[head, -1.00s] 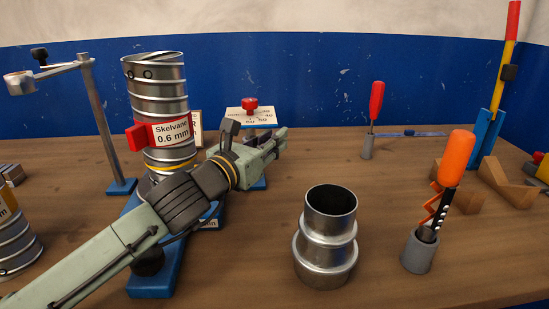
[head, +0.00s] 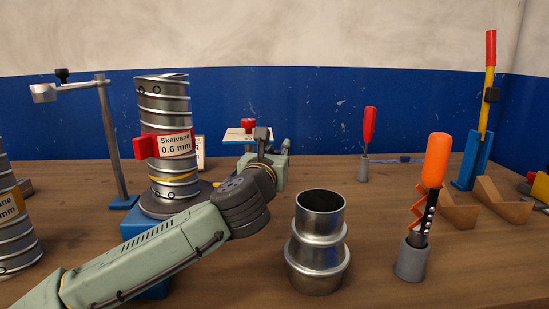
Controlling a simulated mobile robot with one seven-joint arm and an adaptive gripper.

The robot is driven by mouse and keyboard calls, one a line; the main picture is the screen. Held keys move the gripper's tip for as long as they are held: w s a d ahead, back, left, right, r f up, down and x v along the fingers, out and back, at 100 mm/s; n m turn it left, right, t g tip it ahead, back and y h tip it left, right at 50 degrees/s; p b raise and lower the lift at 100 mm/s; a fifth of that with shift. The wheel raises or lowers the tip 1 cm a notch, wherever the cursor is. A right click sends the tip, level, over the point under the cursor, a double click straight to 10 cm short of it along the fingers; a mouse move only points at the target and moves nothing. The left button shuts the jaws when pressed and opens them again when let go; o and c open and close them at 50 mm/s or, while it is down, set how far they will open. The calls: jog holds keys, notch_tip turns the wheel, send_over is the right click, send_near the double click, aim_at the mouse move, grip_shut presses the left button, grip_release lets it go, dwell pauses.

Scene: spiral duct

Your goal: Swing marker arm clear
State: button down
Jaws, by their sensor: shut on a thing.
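A metal post on a blue base stands at the left, with what looks like the marker arm (head: 75,86) reaching left from its top. The arm has a cylindrical holder at its end and a black knob above. Right of the post stands the spiral duct (head: 165,105), upright, with a red piece and a label reading "Skelvane 0.6 mm". My gripper (head: 281,150) is right of the duct, well apart from the marker arm, near the red-knobbed scale plate. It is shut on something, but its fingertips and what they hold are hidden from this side.
A stepped metal pipe fitting (head: 318,240) stands at front centre. An orange-handled tool (head: 436,160) and a red-handled tool (head: 369,125) stand in grey holders. The scale plate (head: 236,136) is behind my gripper.

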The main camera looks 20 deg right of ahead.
dwell(0.4)
jog(key=c, duration=1.4)
grip_release()
jog(key=shift+o, duration=0.2)
jog(key=v, duration=1.2)
jog(key=shift+d, duration=0.1)
